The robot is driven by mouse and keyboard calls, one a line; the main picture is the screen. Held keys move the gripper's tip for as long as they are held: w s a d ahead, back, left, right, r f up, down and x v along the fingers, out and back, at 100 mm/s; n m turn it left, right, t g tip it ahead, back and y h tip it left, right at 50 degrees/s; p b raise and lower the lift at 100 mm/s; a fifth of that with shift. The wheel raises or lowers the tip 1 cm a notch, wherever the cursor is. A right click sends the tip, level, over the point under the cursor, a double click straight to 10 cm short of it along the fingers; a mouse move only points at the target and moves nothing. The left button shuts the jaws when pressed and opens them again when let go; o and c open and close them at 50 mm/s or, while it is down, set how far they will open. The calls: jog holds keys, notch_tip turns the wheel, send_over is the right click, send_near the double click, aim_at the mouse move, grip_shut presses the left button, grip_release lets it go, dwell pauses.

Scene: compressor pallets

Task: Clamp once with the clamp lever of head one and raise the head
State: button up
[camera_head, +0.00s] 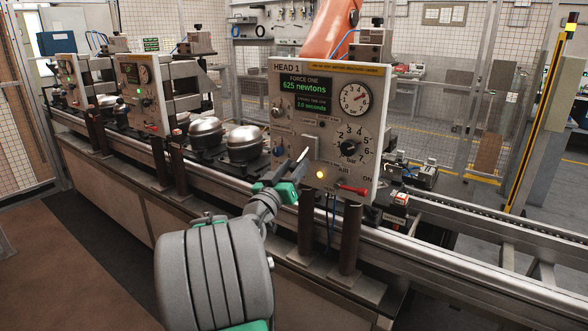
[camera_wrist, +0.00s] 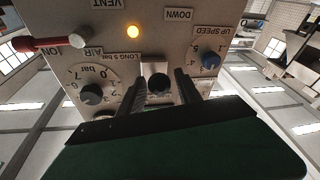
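The head one panel (camera_head: 330,115) is a pale upright box marked HEAD 1. Its display (camera_head: 304,85) reads FORCE ONE 625 newtons, with 2.0 seconds below. A pale square plate (camera_head: 311,147) is at its middle. In the wrist view, which is upside down, a dark round knob (camera_wrist: 160,83), seemingly the clamp lever's end, shows in front of this plate. My gripper (camera_head: 300,163) is at the panel face. In the wrist view its two dark fingers (camera_wrist: 160,88) stand apart, one on each side of the knob. Contact cannot be told. The head itself is mostly hidden behind the panel.
An amber lamp (camera_head: 320,174) is lit beside a red lever (camera_head: 353,189) at ON. A black pressure knob (camera_head: 348,148), a gauge (camera_head: 355,98) and a blue knob (camera_wrist: 210,60) are close by. Metal compressor domes (camera_head: 246,143) stand on the conveyor to the left.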

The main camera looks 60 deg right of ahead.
jog(key=shift+o, duration=0.8)
jog(key=shift+a+f, duration=0.2)
jog(key=shift+a, duration=0.1)
jog(key=b+v, duration=0.2)
jog(key=v, duration=0.4)
jog(key=shift+a, duration=0.6)
